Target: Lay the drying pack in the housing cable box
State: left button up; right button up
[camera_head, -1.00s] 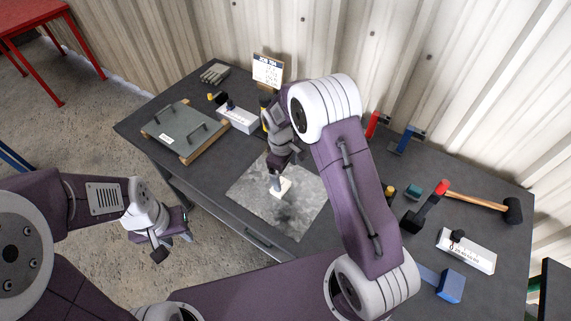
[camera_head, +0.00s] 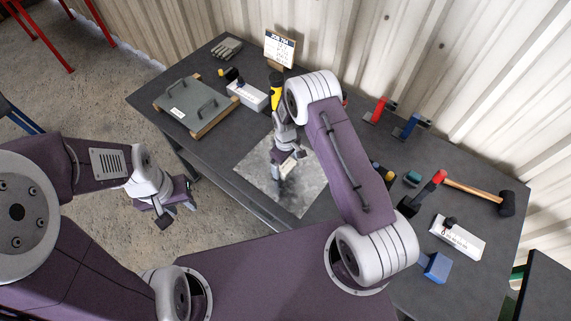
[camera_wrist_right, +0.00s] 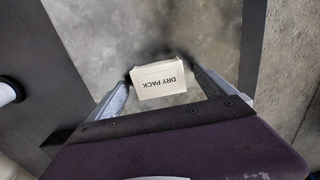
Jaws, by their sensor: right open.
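The drying pack is a small cream block lettered DRY PACK (camera_wrist_right: 157,80), lying on the grey mat; it also shows in the head view (camera_head: 288,164). My right gripper (camera_wrist_right: 163,88) is open, with one finger on each side of the pack and a visible gap to each. It also shows over the mat in the head view (camera_head: 281,166). My left gripper (camera_head: 177,213) hangs off the table's front left edge, looks open and holds nothing. A grey plate with two handles (camera_head: 191,104) lies on wooden strips at the left. I cannot identify the cable box.
The mottled mat (camera_head: 305,195) lies mid-table. A labelled white block (camera_head: 247,96) and a yellow-and-black item (camera_head: 276,91) stand behind it. On the right are a mallet (camera_head: 480,195), another white block (camera_head: 458,238) and a blue block (camera_head: 438,266). A sign (camera_head: 279,48) stands at the back.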

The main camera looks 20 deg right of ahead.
jog(key=shift+f, duration=0.1)
jog(key=shift+d, duration=0.15)
jog(key=shift+c, duration=1.2)
jog(key=c, duration=1.4)
